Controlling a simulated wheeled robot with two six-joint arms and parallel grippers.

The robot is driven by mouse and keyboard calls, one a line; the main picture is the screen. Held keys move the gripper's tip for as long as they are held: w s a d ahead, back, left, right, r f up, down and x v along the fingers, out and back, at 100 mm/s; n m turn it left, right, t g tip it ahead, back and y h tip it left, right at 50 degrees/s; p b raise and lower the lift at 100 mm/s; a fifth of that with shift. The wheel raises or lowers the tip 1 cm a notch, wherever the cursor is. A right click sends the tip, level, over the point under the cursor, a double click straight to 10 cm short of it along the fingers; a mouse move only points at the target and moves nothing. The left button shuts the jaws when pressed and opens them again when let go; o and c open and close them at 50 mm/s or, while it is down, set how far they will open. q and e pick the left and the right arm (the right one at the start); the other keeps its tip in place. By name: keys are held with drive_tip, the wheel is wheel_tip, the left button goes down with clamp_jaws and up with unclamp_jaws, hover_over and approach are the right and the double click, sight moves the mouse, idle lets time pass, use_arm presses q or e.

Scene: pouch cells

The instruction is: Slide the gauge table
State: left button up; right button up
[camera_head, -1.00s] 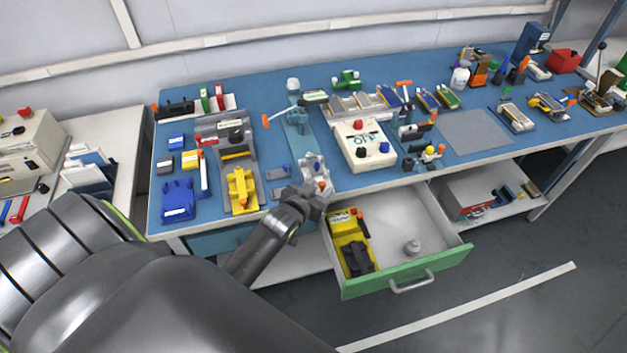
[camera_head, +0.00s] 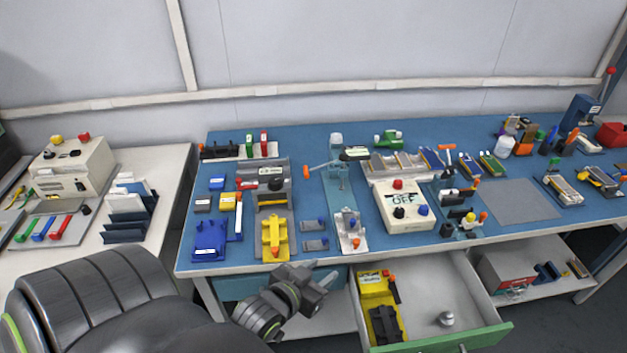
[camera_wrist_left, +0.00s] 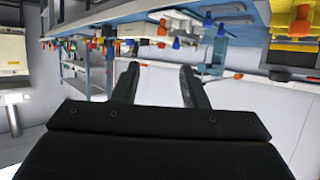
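A long blue-grey rail plate (camera_head: 343,199) lies on the blue bench, with a gauge stand (camera_head: 337,172) at its far end. A pale carriage with a red and a blue knob, which looks like the gauge table (camera_head: 348,240), sits at the plate's near end by the bench's front edge. My left gripper (camera_head: 319,274) is in front of that edge, left of the open drawer, apart from the carriage. In the left wrist view its two fingers (camera_wrist_left: 160,82) are spread with nothing between them. My right gripper is not in view.
The open drawer (camera_head: 478,285) holds a yellow fixture (camera_head: 376,289) and a small metal weight (camera_head: 446,319). A yellow device (camera_head: 276,238) and small grey plates (camera_head: 315,245) lie left of the carriage. A white control box (camera_head: 401,209) reading OFF stands to its right.

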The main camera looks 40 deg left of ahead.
use_arm(q)
drive_tip(key=shift+v, duration=1.05)
drive_tip(key=s+a+f+g, duration=0.1)
drive_tip(key=s+f+g, duration=0.2)
drive_tip(key=f, duration=1)
drive_tip(key=s+a+f+g, duration=0.1)
drive_tip(key=s+f+g, duration=0.2)
drive_tip(key=f, duration=1.1)
drive_tip(key=s+f+g, duration=0.6)
drive_tip(key=s+f, duration=1.2)
drive_tip(key=s, duration=0.5)
drive_tip(key=shift+d, duration=0.45)
